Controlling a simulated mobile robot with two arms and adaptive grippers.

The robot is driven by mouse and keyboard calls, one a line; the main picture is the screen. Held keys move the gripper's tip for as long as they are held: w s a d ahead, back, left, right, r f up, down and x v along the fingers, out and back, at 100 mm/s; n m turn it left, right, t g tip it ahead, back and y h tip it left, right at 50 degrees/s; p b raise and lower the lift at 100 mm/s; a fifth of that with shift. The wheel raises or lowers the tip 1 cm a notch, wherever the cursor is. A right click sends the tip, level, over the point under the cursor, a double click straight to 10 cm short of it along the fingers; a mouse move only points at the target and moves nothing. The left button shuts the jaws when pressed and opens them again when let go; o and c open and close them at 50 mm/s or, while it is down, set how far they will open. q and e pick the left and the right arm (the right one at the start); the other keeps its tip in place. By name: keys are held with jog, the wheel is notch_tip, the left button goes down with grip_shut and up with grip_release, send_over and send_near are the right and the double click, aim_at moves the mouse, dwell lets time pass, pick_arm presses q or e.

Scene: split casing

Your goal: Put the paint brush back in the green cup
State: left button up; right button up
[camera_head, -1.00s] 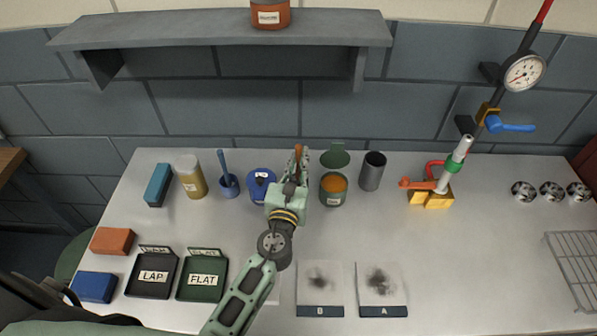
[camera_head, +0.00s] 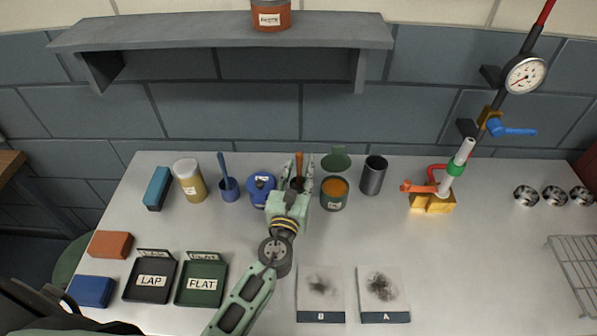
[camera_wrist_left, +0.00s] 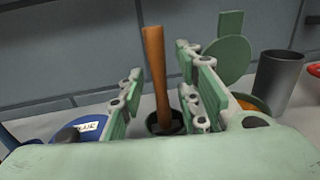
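The paint brush's brown wooden handle (camera_head: 299,162) stands nearly upright behind the blue tin and the green tin. In the left wrist view the handle (camera_wrist_left: 155,75) rises from a small dark round cup (camera_wrist_left: 165,128). The left wrist view shows a gap between the handle and each finger. My right gripper is not in view.
The blue tin (camera_head: 261,189) stands close left of my gripper, the green tin (camera_head: 333,203) with orange contents and raised lid close right. A grey cup (camera_head: 373,175) is beyond it. A blue cup (camera_head: 228,190) holds a blue-handled tool.

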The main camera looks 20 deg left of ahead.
pick_arm(q)
jog(key=shift+r, duration=0.2)
jog(key=shift+s+f, duration=0.15)
jog(key=shift+s, duration=0.2)
jog(key=s+d+b, duration=0.1)
jog(key=s+b, duration=0.1)
jog(key=s, duration=0.9)
jog(key=shift+s+d+b, duration=0.15)
jog(key=shift+b, duration=0.25)
